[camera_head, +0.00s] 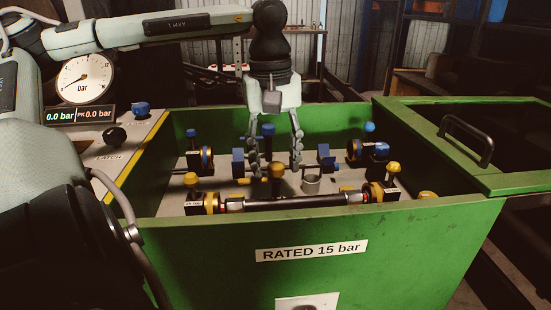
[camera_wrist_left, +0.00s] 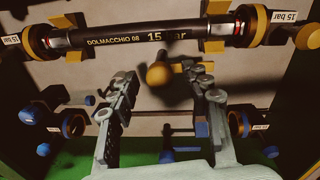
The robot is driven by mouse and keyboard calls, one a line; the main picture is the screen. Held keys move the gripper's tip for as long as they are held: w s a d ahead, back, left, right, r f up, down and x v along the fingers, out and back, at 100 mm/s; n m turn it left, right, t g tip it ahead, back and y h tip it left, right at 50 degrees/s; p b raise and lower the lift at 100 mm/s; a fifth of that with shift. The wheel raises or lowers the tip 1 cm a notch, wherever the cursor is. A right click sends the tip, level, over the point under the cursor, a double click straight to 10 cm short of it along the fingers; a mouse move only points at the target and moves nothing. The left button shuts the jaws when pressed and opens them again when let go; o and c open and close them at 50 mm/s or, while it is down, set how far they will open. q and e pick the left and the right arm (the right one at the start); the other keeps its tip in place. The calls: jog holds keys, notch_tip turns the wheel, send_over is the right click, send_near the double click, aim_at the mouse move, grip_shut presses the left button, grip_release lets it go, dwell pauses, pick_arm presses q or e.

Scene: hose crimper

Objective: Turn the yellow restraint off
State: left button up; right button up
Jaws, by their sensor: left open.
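A yellow round knob (camera_head: 277,170), likely the yellow restraint's, stands in the middle of the green box, behind the black hose. It also shows in the left wrist view (camera_wrist_left: 158,75), near the hose. My left gripper (camera_head: 276,168) points down into the box, fingers open, one on each side of the knob in the head view. In the wrist view its fingertips (camera_wrist_left: 160,80) are apart with the knob between them, near their tips; I cannot tell whether they touch it. The knob's lower part is hidden. My right gripper is not in view.
The black hose (camera_head: 300,202) spans the front between yellow end fittings with yellow knobs (camera_head: 394,168). Blue fittings (camera_head: 206,157) sit behind. The green box wall (camera_head: 400,240) encloses the space; an open lid (camera_head: 470,140) is at right. The gauge (camera_head: 85,79) display reads 0.0 bar.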

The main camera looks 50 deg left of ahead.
aim_at(272, 166)
pick_arm(q)
notch_tip(272, 166, up, 12)
jog(key=shift+s, duration=0.3)
jog(key=shift+a, duration=0.1)
dwell(0.7)
